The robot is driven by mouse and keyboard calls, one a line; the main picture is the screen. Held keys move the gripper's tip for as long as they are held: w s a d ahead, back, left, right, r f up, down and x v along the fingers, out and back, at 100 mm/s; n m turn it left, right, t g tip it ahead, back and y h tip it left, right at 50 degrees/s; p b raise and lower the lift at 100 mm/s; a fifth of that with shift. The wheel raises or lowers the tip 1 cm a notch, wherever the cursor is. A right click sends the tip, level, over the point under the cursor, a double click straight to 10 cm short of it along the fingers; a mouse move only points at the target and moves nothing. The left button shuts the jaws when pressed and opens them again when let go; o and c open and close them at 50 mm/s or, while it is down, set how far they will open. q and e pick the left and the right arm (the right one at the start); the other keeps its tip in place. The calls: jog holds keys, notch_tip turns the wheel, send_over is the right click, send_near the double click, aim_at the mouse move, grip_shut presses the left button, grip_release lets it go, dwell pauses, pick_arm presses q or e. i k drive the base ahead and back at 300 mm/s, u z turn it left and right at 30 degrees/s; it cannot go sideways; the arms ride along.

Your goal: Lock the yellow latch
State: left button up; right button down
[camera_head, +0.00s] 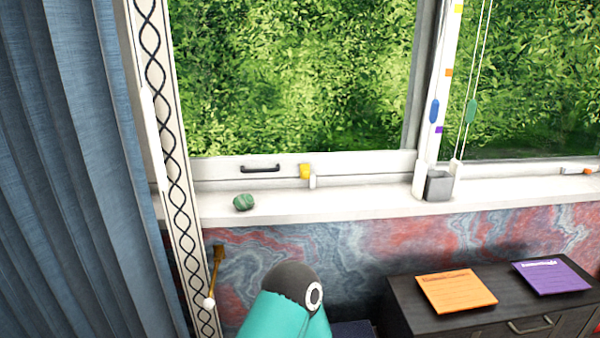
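The yellow latch (305,171) is a small block on the bottom rail of the left window sash, just right of the black handle (260,168). A small pale post (312,181) sits right beside and below it. I cannot tell from this view whether the latch is locked. Neither of my grippers is in view. Only a teal and black part, which looks like one of my arm links, shows at the bottom centre, below the sill and apart from the latch.
A green stone (243,202) lies on the white sill (370,206). A grey cup (439,186) stands at the window post. Blue curtains (60,180) hang left. A dark cabinet (400,300) carries orange (457,291) and purple (551,276) notes. The sill before the latch is clear.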

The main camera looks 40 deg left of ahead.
aim_at(305, 168)
jog(key=z, duration=0.45)
jog(key=i, duration=0.45)
jog(key=u, duration=1.55)
